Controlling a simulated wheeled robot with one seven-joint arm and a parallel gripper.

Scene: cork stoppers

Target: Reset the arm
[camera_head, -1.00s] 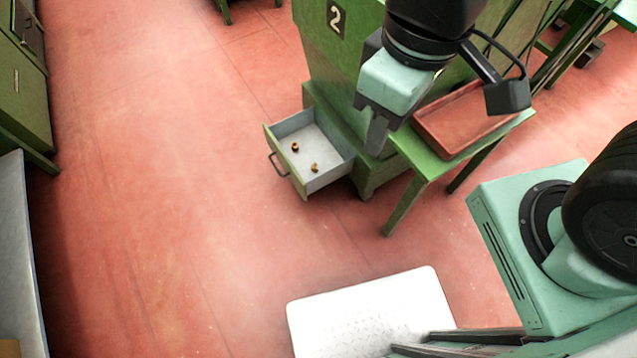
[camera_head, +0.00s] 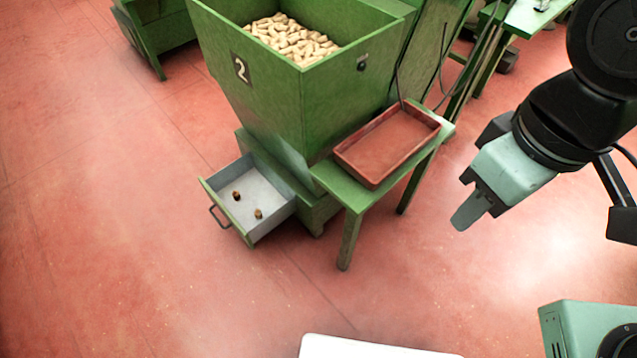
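My gripper (camera_head: 467,213) hangs at the right in the head view, in front of the red floor and to the right of the small green table (camera_head: 350,200). Its grey finger part points down and left. I see it from the side, so the gap between the fingers is hidden. No object shows at its tip. It is apart from the table and the open drawer (camera_head: 262,189). Two small brown cork stoppers, one (camera_head: 236,196) and another (camera_head: 258,213), lie in the drawer.
A green hopper (camera_head: 255,105) marked 2 holds many pale corks (camera_head: 290,40). A reddish tray (camera_head: 385,150) is on the small table. A white surface (camera_head: 370,348) shows at the bottom edge. The red floor at the left and centre front is clear.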

